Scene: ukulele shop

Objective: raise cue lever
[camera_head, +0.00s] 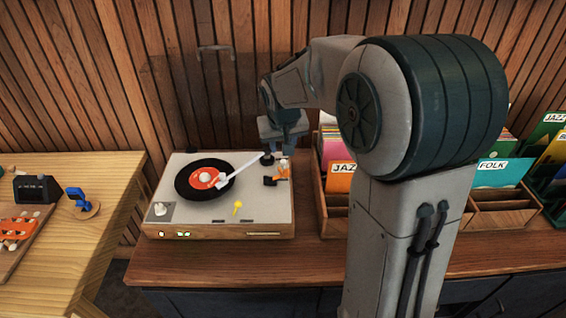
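A turntable (272,214) with a light top and wooden base stands on the counter, a black record with an orange label (194,180) on its platter. The white tonearm (236,177) reaches left, its head over the label; I cannot tell if it touches the record. At the right is a small dark part with an orange piece (282,173), possibly the cue lever. A small yellow knob or lever (237,207) sits near the front. My gripper (280,154) points down just above the tonearm's base and the orange piece. Its fingertips are small and partly merged with these parts; contact is unclear.
A wooden crate of record sleeves with genre cards (341,168) stands close right of the turntable, partly behind my arm. A wooden table (110,190) at left holds a dark box (36,189) and a blue object (78,197). A slatted wall stands behind.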

